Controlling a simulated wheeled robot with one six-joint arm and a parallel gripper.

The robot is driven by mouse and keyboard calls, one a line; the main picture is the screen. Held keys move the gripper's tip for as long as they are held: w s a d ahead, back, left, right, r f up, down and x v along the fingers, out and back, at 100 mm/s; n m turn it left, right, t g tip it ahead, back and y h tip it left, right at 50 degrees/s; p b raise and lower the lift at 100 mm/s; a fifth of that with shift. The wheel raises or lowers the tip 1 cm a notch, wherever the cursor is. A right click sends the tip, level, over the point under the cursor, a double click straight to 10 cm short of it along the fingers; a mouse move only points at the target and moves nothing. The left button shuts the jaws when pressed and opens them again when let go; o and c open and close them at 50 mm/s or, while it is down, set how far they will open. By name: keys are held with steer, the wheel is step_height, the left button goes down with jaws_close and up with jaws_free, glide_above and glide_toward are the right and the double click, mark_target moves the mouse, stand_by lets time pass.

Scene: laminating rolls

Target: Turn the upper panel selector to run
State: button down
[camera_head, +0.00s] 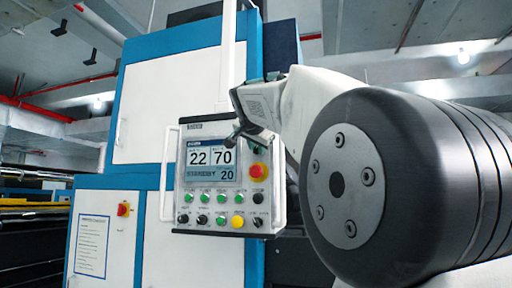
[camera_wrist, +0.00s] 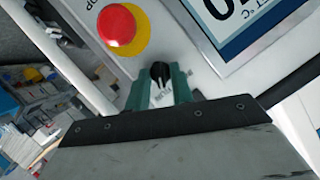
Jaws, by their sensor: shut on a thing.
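The upper panel selector (camera_wrist: 160,71) is a small black knob in the wrist view, beside the red emergency button on its yellow ring. My gripper (camera_wrist: 162,83) has its two green fingertips closed around the knob, one on each side. In the head view my gripper (camera_head: 241,137) reaches in from the right, at the upper right part of the control panel (camera_head: 180,218). There the gripper covers much of the area around the selector. The knob's setting and its labels are too small or hidden to read.
The red emergency button (camera_head: 258,171) sits just below my gripper, and also shows close by in the wrist view (camera_wrist: 117,25). The lit display (camera_head: 211,160) is to its left. Rows of green, black and yellow buttons and knobs lie below. A white handle (camera_head: 166,175) borders the panel's left side.

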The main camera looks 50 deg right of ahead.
stand_by(0.4)
steer(key=c, duration=1.5)
jaws_free()
steer(key=v, duration=0.7)
steer(key=shift+s+a, duration=0.25)
steer(key=shift+a, duration=0.05)
